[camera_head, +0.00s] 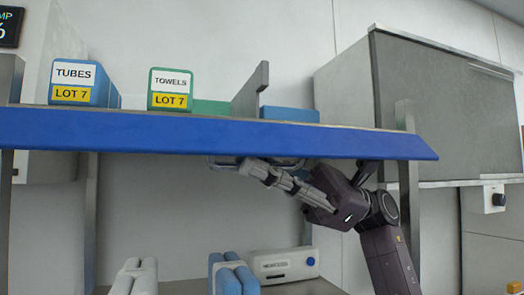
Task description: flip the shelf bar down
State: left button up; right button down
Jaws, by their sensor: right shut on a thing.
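A long blue bar (130,132) runs along the front edge of the shelf and slopes slightly down to the right. A thin grey metal handle (222,162) shows just below the bar's lower edge, near the middle. My right gripper (252,168) reaches in from the lower right, below the bar, with its fingers pointing left. It is shut on the handle, whose middle is partly hidden by the fingers. My left gripper is not in view.
On the shelf stand a blue TUBES box (85,82), a green TOWELS box (170,89) and a grey upright divider (250,92). Below stand a white device (284,266) and blue-white rolls (233,278). A grey cabinet (440,110) is at right.

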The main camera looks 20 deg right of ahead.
jog(key=shift+w+a+f+n+g+h+p, duration=0.1)
jog(key=shift+w+n+g+h+p, duration=0.2)
jog(key=shift+n, duration=0.4)
jog(key=shift+w+n+g+h+p, duration=0.1)
jog(key=shift+w+n+h+p, duration=0.25)
jog(key=shift+n, duration=0.35)
jog(key=shift+f, duration=0.1)
jog(key=c, duration=2)
grip_release()
jog(key=shift+w, duration=0.1)
jog(key=shift+c, duration=0.2)
